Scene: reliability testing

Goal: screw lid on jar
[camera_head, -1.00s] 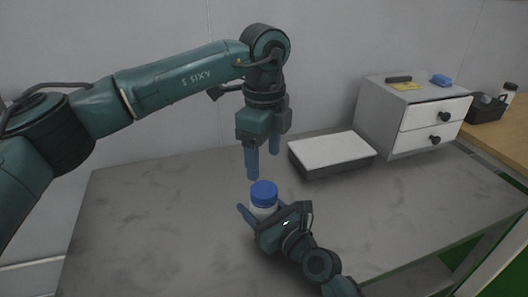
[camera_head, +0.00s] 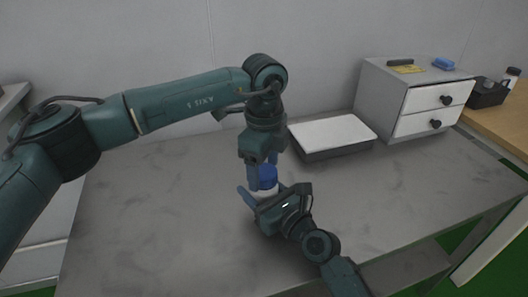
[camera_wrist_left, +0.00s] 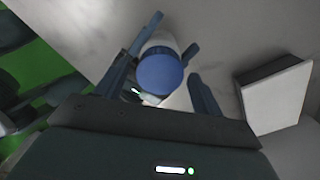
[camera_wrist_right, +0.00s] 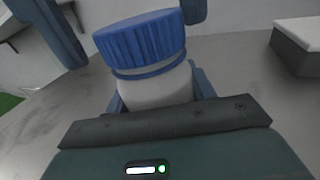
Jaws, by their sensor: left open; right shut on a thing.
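The blue ribbed lid (camera_head: 264,178) sits on top of the white jar (camera_wrist_right: 155,90); how far it is screwed on I cannot tell. My right gripper (camera_head: 258,196) is shut on the jar body and holds it roughly upright above the table. My left gripper (camera_head: 262,174) points down from above, open, with one finger on either side of the lid. In the left wrist view the lid (camera_wrist_left: 160,73) lies between the spread fingers, with room beside it. In the right wrist view the left fingers flank the lid (camera_wrist_right: 140,42).
A grey table (camera_head: 170,215) lies beneath, mostly bare. A flat box with a white top (camera_head: 332,131) lies behind to the right. A white two-drawer cabinet (camera_head: 385,98) with small items on top stands farther right. A dark bin (camera_head: 487,93) stands beyond it.

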